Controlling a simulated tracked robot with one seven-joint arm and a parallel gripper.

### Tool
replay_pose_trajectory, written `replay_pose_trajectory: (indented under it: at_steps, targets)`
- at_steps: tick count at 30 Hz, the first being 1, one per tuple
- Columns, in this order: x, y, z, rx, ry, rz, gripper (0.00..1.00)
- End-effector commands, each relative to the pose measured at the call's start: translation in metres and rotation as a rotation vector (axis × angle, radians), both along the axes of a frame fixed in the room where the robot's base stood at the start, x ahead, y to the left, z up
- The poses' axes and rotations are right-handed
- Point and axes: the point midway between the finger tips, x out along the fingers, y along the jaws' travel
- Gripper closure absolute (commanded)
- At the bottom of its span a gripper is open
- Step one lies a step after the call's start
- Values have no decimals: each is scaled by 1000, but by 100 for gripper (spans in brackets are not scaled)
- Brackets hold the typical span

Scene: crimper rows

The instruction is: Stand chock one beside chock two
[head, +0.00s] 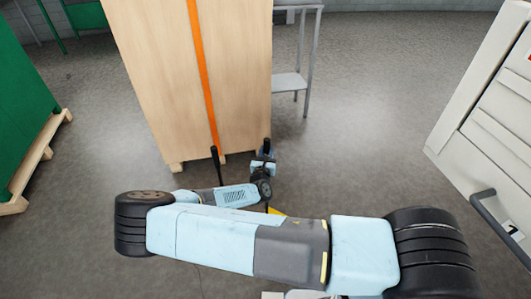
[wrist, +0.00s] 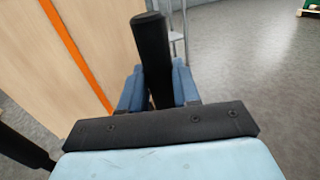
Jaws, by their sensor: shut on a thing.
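My gripper (head: 262,164) is in front of the tall wooden crate, low near the floor. In the wrist view its blue fingers (wrist: 158,90) are shut around a black upright handle (wrist: 151,45). The handle's top also shows in the head view (head: 267,145). A yellow piece (head: 276,211) shows below the gripper, partly behind my arm; it looks like the held chock's body. I take this as chock one. A second black handle (head: 215,157), likely chock two's, stands to the left, leaning slightly. It also shows at the wrist view's lower left (wrist: 22,146). Its base is hidden by my arm.
The wooden crate (head: 155,75) with an orange strap stands close behind both handles. A grey metal stand (head: 290,82) is at its right. A green crate on a pallet (head: 40,165) is at left, a pale cabinet (head: 490,120) at right. Floor between crate and cabinet is clear.

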Motion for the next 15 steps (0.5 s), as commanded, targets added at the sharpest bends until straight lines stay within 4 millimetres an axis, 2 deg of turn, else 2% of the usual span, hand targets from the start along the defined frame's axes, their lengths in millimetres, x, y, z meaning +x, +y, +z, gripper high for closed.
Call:
replay_pose_trajectory:
  at_steps: [5, 15]
  targets:
    - [6, 0, -4, -2, -5, 0, 100]
    - [6, 1, -34, 0, -4, 1, 100]
